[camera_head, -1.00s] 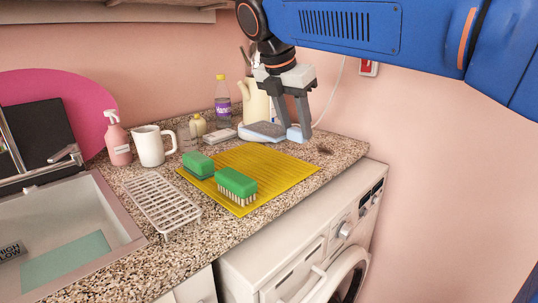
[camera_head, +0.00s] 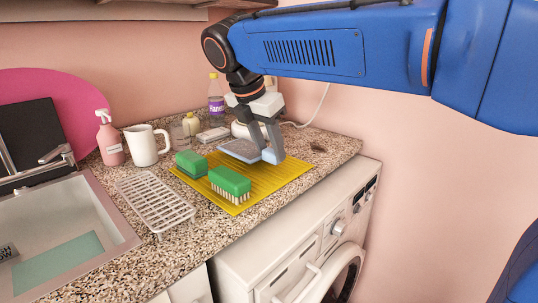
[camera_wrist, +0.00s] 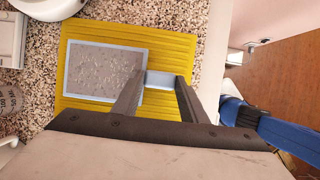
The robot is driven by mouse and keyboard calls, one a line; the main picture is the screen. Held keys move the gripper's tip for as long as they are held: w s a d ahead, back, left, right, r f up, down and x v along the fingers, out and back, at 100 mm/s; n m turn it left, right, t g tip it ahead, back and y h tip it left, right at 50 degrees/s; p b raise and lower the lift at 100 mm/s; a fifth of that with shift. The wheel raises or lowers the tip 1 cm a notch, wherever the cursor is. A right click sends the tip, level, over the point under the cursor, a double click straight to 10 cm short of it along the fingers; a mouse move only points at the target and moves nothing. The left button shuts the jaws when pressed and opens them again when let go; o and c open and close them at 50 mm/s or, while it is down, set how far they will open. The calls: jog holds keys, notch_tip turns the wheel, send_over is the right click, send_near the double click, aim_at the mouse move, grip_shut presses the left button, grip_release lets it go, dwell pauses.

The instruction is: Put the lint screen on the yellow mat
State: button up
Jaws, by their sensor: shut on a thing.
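The lint screen (camera_head: 238,150) is a flat grey mesh panel with a pale blue frame and a pale blue handle. My gripper (camera_head: 270,154) is shut on that handle, and the screen lies to its left over the back part of the yellow ribbed mat (camera_head: 266,184). In the wrist view, the screen (camera_wrist: 103,72) is over the yellow mat (camera_wrist: 180,44), with the handle between the fingertips of my gripper (camera_wrist: 159,80). I cannot tell whether the screen touches the mat.
A purple-labelled bottle (camera_head: 215,98) stands behind.

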jog(key=shift+f, duration=1.1)
jog(key=shift+f, duration=0.1)
jog(key=o, duration=1.2)
jog(key=v, duration=1.2)
jog(key=shift+d, duration=0.15)
